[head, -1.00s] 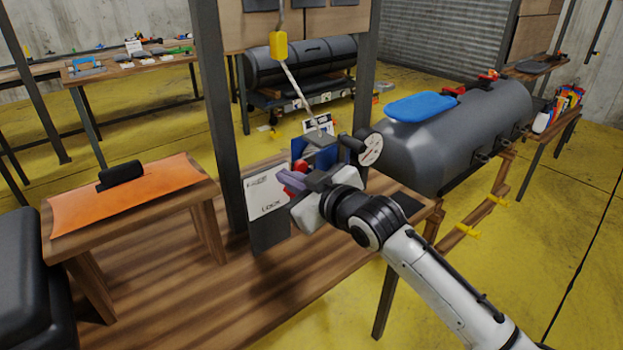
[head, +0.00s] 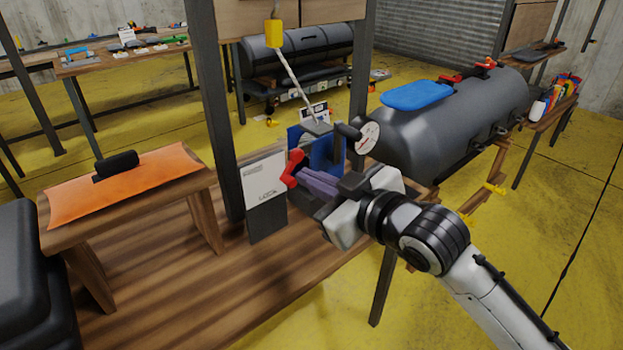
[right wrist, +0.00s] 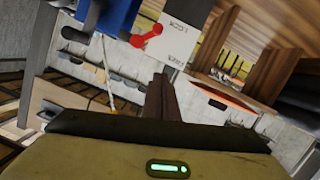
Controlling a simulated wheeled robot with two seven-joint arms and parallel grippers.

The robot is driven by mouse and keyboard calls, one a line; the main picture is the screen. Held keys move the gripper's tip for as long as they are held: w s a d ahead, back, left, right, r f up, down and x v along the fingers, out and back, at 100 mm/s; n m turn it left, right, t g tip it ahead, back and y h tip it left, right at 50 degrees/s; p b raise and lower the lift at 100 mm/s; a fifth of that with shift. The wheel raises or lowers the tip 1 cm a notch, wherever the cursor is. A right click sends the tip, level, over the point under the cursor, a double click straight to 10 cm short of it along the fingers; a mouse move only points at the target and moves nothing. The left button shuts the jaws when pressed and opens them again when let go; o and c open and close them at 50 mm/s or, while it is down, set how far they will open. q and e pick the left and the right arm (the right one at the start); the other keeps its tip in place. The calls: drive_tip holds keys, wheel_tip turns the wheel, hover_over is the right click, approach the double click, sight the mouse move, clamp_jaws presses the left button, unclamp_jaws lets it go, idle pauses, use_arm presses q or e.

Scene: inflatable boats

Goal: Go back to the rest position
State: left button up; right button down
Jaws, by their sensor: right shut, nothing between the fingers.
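My right gripper (head: 312,186) is shut and empty in the head view, over the front right of the wooden bench. Its purple-grey fingertips lie close to a red lever (head: 291,168) on a blue device (head: 326,152) with a round gauge (head: 368,137). I cannot tell whether they touch the lever. In the right wrist view the shut fingers (right wrist: 158,98) point up, below the red lever (right wrist: 147,37) and apart from it. The blue device (right wrist: 108,15) shows at the top there. My left gripper is not in view.
A white sign (head: 264,178) stands left of the device. The wooden bench (head: 190,275) carries an orange panel (head: 125,185) on a small stand at left. Dark posts (head: 215,110) rise behind. A grey inflatable tube with a blue paddle-like piece (head: 416,96) lies at right.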

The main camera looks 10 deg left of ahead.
drive_tip(key=s+d+f+m+h, duration=0.25)
drive_tip(key=s+d+f, duration=0.3)
drive_tip(key=f, duration=0.55)
drive_tip(key=s+d+f+m+h, duration=0.2)
drive_tip(key=s+d+f+m, duration=0.3)
drive_tip(key=f, duration=0.5)
drive_tip(key=s+d+f+m+h, duration=0.2)
drive_tip(key=s+d+f, duration=0.4)
drive_tip(key=f, duration=0.5)
drive_tip(key=s+d+f+g+h, duration=0.2)
drive_tip(key=s+d+f, duration=0.5)
drive_tip(key=s, duration=0.3)
drive_tip(key=shift+s+d+f+m, duration=0.3)
drive_tip(key=shift+d+m, duration=0.15)
drive_tip(key=shift+d, duration=0.1)
